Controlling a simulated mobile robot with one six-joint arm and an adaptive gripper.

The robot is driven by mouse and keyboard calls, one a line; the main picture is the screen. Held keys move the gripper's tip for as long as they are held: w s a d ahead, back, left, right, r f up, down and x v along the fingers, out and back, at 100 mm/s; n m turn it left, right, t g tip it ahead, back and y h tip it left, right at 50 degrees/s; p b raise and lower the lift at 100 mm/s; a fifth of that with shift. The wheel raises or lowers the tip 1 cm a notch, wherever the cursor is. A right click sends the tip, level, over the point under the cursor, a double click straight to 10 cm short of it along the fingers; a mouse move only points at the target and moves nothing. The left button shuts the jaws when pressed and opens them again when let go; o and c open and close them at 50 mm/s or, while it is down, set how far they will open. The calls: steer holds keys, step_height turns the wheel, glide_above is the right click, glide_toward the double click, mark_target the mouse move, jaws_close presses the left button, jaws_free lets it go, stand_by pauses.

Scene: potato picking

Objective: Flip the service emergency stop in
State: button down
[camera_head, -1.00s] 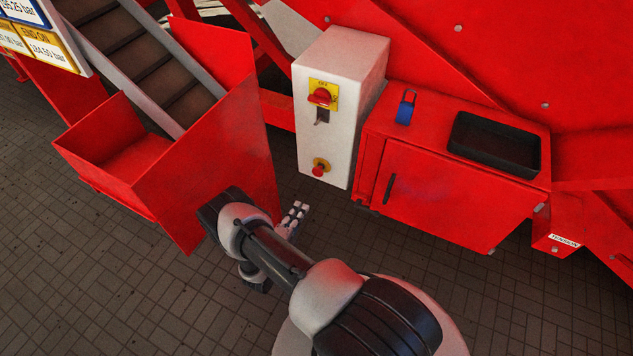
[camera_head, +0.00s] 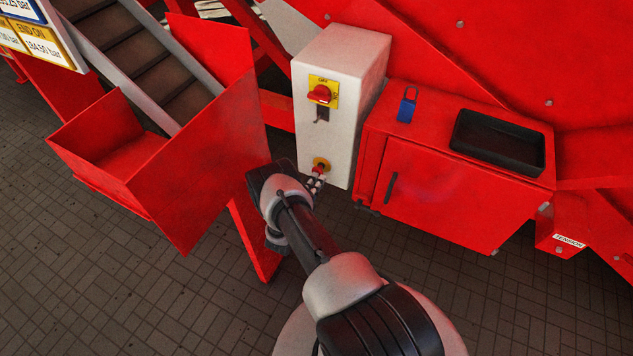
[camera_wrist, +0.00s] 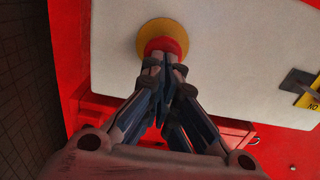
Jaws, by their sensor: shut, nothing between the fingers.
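The emergency stop is a red mushroom button on a yellow round plate (camera_head: 321,163), low on the front of the white control box (camera_head: 345,80). In the wrist view the red button (camera_wrist: 163,44) sits in the middle of its yellow plate at the top. My gripper (camera_wrist: 164,62) is shut and empty. Its fingertips are right in front of the button and overlap its lower part in the picture; I cannot tell whether they touch. In the head view my gripper (camera_head: 316,183) is at the button and hides part of it.
A red rotary switch on a yellow plate (camera_head: 321,94) sits higher on the box. To the right is a red cabinet (camera_head: 440,195) with a blue padlock (camera_head: 407,105) and a black tray (camera_head: 455,143) on top. A red hopper (camera_head: 200,180) stands close left of my arm.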

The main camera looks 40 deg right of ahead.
steer(key=shift+r+b+x, duration=0.25)
steer(key=shift+b+x, duration=0.8)
steer(key=shift+a+f, duration=0.15)
steer(key=shift+a, duration=0.4)
steer(key=p+v, duration=0.1)
steer(key=v, duration=1.2)
steer(key=shift+s+a+p, duration=0.25)
steer(key=shift+s+p, duration=0.1)
steer(key=shift+p, duration=0.05)
